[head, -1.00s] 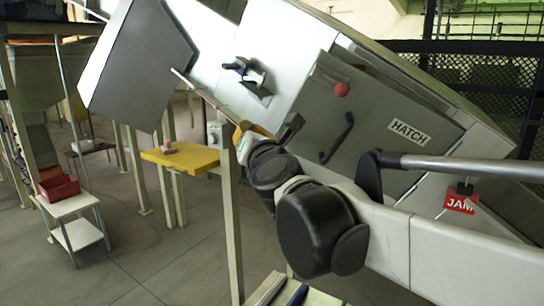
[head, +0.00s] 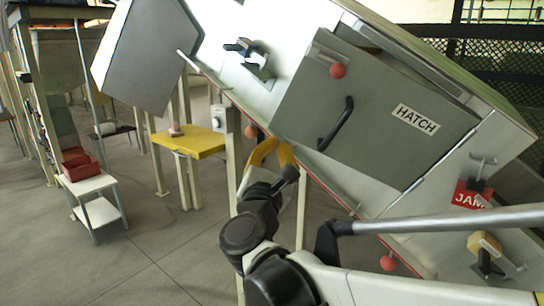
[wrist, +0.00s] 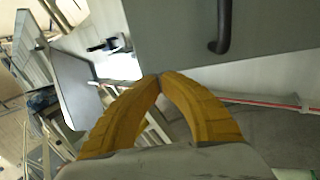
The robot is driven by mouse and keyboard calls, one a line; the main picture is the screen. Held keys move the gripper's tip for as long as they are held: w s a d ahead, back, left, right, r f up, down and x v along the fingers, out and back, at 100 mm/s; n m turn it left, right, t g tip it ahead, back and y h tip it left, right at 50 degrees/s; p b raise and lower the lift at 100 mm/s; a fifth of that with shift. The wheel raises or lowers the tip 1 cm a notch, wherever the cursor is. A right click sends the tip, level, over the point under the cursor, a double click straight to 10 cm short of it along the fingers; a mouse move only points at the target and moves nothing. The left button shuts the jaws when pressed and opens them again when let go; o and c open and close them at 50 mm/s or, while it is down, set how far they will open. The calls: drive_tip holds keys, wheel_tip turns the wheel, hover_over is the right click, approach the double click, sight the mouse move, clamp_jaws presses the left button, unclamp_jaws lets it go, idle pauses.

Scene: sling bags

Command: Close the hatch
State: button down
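The hatch (head: 330,95) is a grey door with a HATCH label, a dark bar handle (head: 341,125) and a red knob, on a pale cabinet that looks tilted in the head view. A gap shows behind its upper edge, so it seems to stand ajar, by how much I cannot tell. A silver hinge-like strip runs along its right side. My gripper (head: 275,146) is below and left of the hatch, apart from the handle. In the wrist view my yellow fingertips (wrist: 160,78) meet with nothing between them; the hatch (wrist: 275,30) and its handle (wrist: 222,28) are beyond, upper right.
A dark latch (head: 250,55) sits on the cabinet face left of the hatch. A red JAM sign (head: 470,196) and a yellow knob (head: 484,243) are at right. A grey panel (head: 145,60) juts out at left. A yellow table (head: 190,142) and a white stand (head: 91,184) stand beyond.

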sight(282, 132)
drive_tip(key=shift+p+x, duration=0.55)
drive_tip(key=shift+x, duration=1.65)
drive_tip(key=shift+w+r, duration=0.15)
drive_tip(key=shift+w, duration=0.2)
drive_tip(key=w+d+r+m+g+h, duration=0.1)
drive_tip(key=w+d+m+g+h, duration=0.1)
drive_tip(key=w, duration=0.5)
drive_tip(key=w+d+r+m+g+h, duration=0.1)
drive_tip(key=w+d+m+h, duration=0.1)
drive_tip(key=w, duration=0.5)
drive_tip(key=shift+d+r+g+h, duration=0.25)
drive_tip(key=shift+d+g+h, duration=0.2)
drive_tip(key=shift+d, duration=0.25)
drive_tip(key=shift+f, duration=0.1)
